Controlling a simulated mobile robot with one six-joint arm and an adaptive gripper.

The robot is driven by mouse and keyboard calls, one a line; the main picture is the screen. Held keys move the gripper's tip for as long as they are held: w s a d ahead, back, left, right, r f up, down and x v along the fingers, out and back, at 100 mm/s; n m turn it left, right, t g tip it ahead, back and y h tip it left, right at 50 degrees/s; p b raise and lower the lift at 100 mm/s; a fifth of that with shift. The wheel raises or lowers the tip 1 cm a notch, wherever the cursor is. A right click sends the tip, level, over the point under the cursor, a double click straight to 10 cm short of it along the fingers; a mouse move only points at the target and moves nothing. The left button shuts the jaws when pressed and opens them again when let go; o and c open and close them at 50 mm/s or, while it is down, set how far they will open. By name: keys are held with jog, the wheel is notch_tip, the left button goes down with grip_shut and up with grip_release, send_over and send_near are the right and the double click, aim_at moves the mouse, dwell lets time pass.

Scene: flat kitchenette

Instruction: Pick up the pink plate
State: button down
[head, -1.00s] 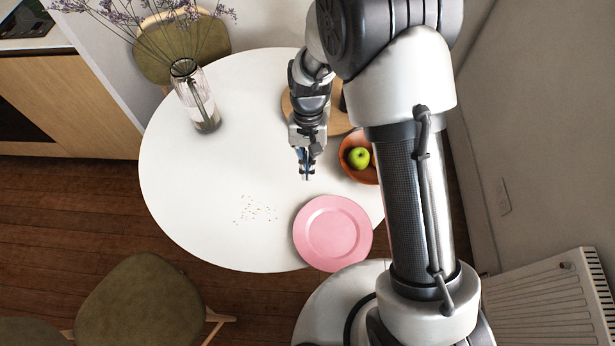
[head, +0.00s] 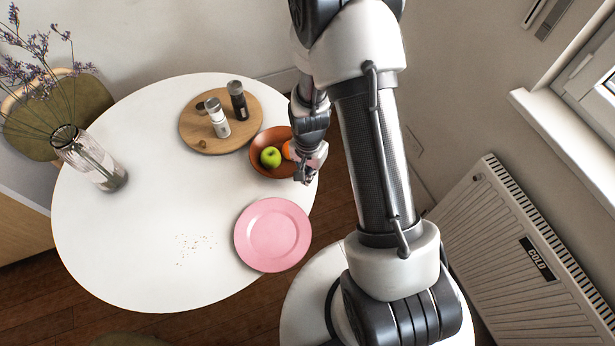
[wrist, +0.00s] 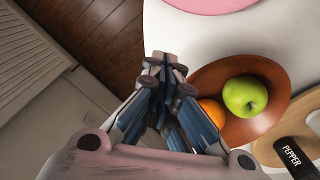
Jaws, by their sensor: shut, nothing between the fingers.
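The pink plate (head: 272,235) lies flat near the front right edge of the round white table. In the wrist view only part of the plate (wrist: 205,4) shows, at the top edge. My gripper (head: 304,181) is shut and empty, by the right edge of the table. In the head view it is beyond the plate, beside the fruit bowl, and apart from the plate. In the wrist view my gripper (wrist: 166,75) has its fingertips together, with the table edge and floor behind them.
An orange-brown bowl (head: 263,145) holds a green apple (head: 270,157) and an orange (head: 288,150). A round wooden board (head: 196,137) bears two shakers. A glass vase (head: 92,158) stands at the left. Crumbs (head: 195,246) lie left of the plate. A radiator (head: 500,240) stands at the right wall.

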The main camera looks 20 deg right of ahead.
aim_at(308, 191)
notch_tip(308, 191, down, 8)
jog(key=shift+r+b, duration=0.1)
jog(key=shift+b, duration=1.1)
jog(key=s+a, duration=0.2)
jog(key=shift+s+a+r, duration=0.1)
jog(key=shift+a+r, duration=0.2)
jog(key=shift+a, duration=0.1)
jog(key=shift+s+a, duration=0.15)
jog(key=shift+a, duration=0.05)
